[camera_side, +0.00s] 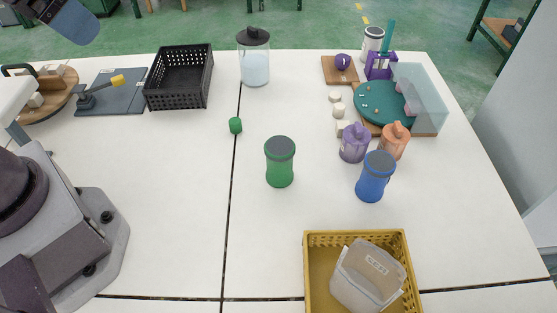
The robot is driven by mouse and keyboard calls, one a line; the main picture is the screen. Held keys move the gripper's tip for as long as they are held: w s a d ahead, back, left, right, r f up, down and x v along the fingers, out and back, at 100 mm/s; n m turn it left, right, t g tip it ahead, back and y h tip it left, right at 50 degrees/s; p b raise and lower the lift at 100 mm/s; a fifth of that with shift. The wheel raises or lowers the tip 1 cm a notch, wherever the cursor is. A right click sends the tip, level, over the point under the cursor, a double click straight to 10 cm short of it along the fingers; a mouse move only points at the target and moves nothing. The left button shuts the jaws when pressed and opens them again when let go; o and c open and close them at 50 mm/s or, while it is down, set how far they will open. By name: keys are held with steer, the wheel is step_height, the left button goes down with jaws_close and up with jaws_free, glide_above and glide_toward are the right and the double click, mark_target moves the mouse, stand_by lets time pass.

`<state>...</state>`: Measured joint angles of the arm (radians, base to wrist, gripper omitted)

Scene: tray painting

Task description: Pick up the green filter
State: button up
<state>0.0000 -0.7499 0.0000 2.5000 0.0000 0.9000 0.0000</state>
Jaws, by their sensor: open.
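Two green things stand on the white table. One is a green cylinder with a grey top and a narrowed waist (280,163), upright near the middle. The other is a small green round piece (235,125) behind it and to its left. No label shows which is the green filter, but the larger one has the same shape as the blue cylinder (374,178) to its right. Both green things stand free, with nothing touching them. My gripper's fingers are not in the picture; only parts of my arm show at the left edge.
A yellow basket (311,282) holds a clear container (366,277) at the front. Purple (354,144) and orange (394,142) lidded jars stand behind the blue cylinder. A black crate (180,87) and clear jar (255,67) stand at the back. Table left of the green cylinder is clear.

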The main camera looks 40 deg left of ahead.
steer(key=m+t+y, duration=0.5)
steer(key=m+t, duration=0.2)
steer(key=m, duration=2.4)
glide_toward(280, 152)
steer(key=x, duration=0.8)
steer(key=f+x, duration=0.1)
steer(key=x, duration=0.3)
steer(key=shift+s+a, duration=0.25)
steer(key=shift+c, duration=0.2)
steer(key=c, duration=1)
